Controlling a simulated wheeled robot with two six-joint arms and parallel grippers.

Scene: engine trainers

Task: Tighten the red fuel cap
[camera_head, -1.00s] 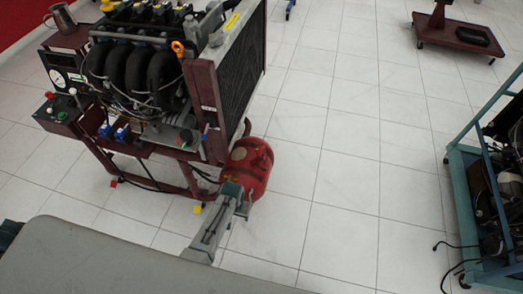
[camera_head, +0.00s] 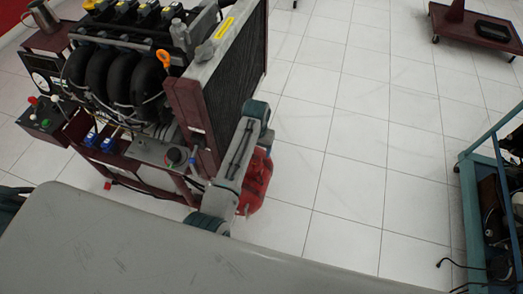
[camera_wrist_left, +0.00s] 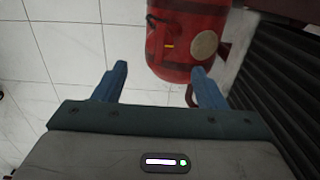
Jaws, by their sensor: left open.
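A red tank (camera_head: 258,180) stands low beside the right end of the engine stand, partly hidden behind my left arm. In the left wrist view the red tank (camera_wrist_left: 188,30) is at the top, with a pale round patch and a small yellow mark. I cannot make out a separate red fuel cap on it. My left gripper (camera_wrist_left: 160,66) is open and empty, its two blue fingers pointing towards the tank. The tank's lower edge lies just beyond the fingertips in the picture. I cannot tell whether they touch. My right gripper is not in view.
The engine trainer (camera_head: 125,80) with its dark radiator (camera_head: 238,85) stands at left, close to my left arm. A teal-framed stand (camera_head: 465,190) is at the right edge and a dark red trolley (camera_head: 475,32) at the back right. The tiled floor between is clear.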

